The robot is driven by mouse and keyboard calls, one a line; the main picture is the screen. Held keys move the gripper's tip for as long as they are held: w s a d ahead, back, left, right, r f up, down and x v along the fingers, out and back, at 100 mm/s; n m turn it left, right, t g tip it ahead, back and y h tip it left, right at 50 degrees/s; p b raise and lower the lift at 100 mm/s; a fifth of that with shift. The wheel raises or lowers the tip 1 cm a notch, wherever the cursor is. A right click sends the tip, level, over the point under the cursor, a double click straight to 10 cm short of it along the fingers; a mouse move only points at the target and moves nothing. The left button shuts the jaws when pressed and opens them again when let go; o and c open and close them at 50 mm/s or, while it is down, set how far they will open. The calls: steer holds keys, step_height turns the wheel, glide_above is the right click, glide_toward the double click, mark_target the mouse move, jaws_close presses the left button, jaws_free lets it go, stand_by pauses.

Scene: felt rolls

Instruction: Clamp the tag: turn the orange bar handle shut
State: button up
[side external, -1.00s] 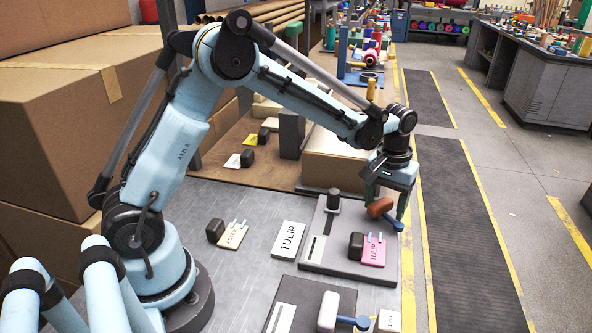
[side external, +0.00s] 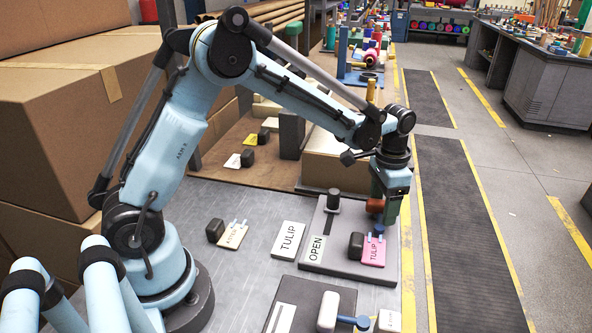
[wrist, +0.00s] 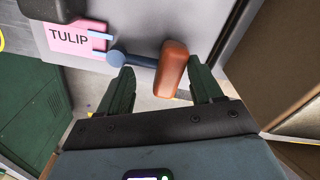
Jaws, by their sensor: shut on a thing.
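The orange bar handle (side external: 374,205) is on the grey clamp board (side external: 345,262), joined to a blue lever (wrist: 134,59) in the wrist view. My gripper (side external: 384,212) points down over it. In the wrist view my gripper (wrist: 163,88) has a finger on each side of the handle (wrist: 171,68) and is shut on it; the handle looks nearer the right finger. The pink TULIP tag (side external: 373,252) lies beside a black block (side external: 356,245), with two pale blue pins at its edge (wrist: 98,38). A label reading OPEN (side external: 316,249) shows on the board's left.
A black knob (side external: 334,198) stands at the board's back. A second board (side external: 300,290) with a white handle (side external: 328,311) is in front. A cardboard box (side external: 330,165) stands behind.

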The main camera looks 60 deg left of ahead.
mark_target(379, 205)
steer(key=shift+s+a+f, duration=0.3)
steer(key=shift+s+f, duration=0.15)
steer(key=shift+f, duration=0.25)
steer(key=o, duration=1.1)
steer(key=shift+d+r, duration=0.1)
steer(key=shift+r, duration=2.45)
